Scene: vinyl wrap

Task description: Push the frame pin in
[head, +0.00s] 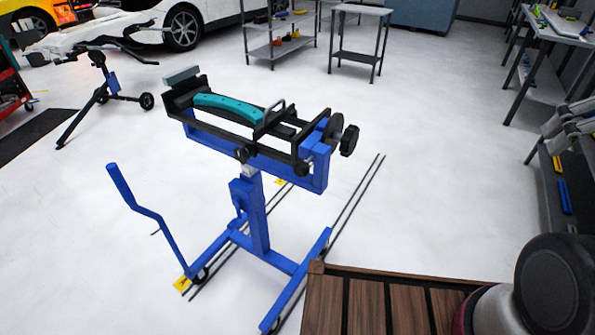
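A blue wheeled stand (258,215) stands in the middle of the head view. It carries a black frame (215,131) with a teal curved piece (228,105) lying in it. A silver loop handle (274,112) rises near the teal piece's right end. A black knob (349,140) sticks out at the frame's right end. Small black knobs and metal fittings sit along the near side of the frame. I cannot tell which of these is the frame pin, or how far in it is. My gripper is not in view.
Dark parallel lines (357,210) run on the floor by the stand. A slatted wooden surface (385,305) fills the bottom right. A small table (362,12) and a shelf rack (280,50) stand behind. Workbenches line the right. Open floor surrounds the stand.

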